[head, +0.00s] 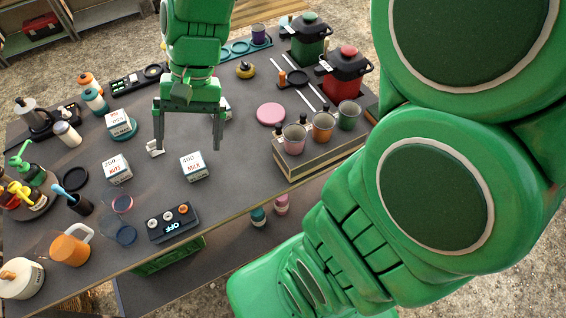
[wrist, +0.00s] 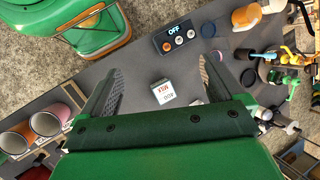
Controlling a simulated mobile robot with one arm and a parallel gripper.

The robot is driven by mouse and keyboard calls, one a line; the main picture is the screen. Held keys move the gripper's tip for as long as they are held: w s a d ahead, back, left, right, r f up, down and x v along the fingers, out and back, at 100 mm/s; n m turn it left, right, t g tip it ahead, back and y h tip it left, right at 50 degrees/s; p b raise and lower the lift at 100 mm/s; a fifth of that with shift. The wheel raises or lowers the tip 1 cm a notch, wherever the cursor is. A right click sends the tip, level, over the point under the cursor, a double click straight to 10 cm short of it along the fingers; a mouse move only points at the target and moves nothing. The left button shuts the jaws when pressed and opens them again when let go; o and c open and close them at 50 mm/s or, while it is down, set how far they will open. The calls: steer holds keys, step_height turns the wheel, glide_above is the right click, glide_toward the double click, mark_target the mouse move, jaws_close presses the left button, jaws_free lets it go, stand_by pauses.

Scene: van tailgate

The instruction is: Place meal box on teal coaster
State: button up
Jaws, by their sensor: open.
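A white box (head: 116,118) with small red lettering sits on a round teal coaster (head: 121,134) at the left back; its label is too small to read for certain. Other similar white boxes stand on the table: one marked 250 NUTS (head: 117,171) and one marked 400 MILK (head: 193,167). A further box is mostly hidden behind my gripper. I cannot tell which box is the meal box. My gripper (head: 188,150) is open and empty, pointing down above the table close to the milk box. In the wrist view, the milk box (wrist: 164,90) lies between the open fingers (wrist: 160,68).
A pink disc (head: 270,114) and a raised tray with cups (head: 322,128) are at the right, pots (head: 345,73) behind. A black control box (head: 172,222), dark blue disc (head: 126,235) and orange mug (head: 71,245) are at the front left. Bottles and a pump caddy line the left side.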

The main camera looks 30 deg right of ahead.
steer(key=s+d+n+t+h, duration=0.1)
steer(key=s+d+h, duration=0.3)
steer(key=s+d, duration=0.8)
steer(key=shift+s+f+n, duration=0.25)
steer(key=shift+s+n, duration=0.65)
steer(key=shift+s, duration=0.05)
